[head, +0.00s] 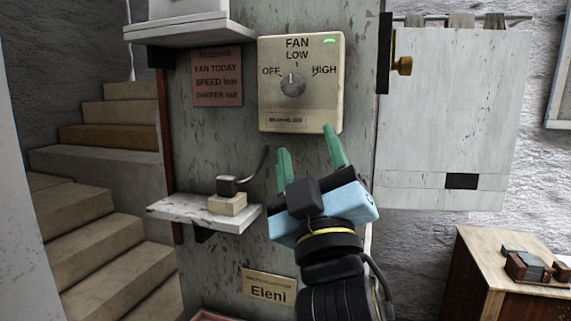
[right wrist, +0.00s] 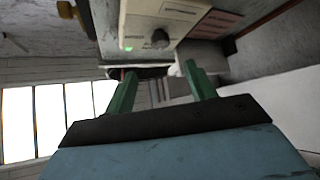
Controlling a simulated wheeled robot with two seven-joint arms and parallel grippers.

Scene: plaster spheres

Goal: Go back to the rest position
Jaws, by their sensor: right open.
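My right gripper (head: 309,152) is open and empty, its two green fingers pointing up just below the fan control box (head: 300,117). The box is cream, with a grey knob (head: 293,84) and the labels OFF, LOW and HIGH. A green light shows at its top right. The knob's mark points up, roughly at LOW. In the right wrist view the green fingers (right wrist: 160,88) stand apart with nothing between them, and the knob (right wrist: 161,38) shows beyond them. My left gripper is in neither view.
A small white shelf (head: 170,209) with a block and a dark corded piece sits left of my right gripper. A pink note (head: 217,78) hangs beside the box. A white cabinet panel (head: 450,120) is at right, above a wooden stand (head: 480,270). Stairs (head: 110,150) rise at left.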

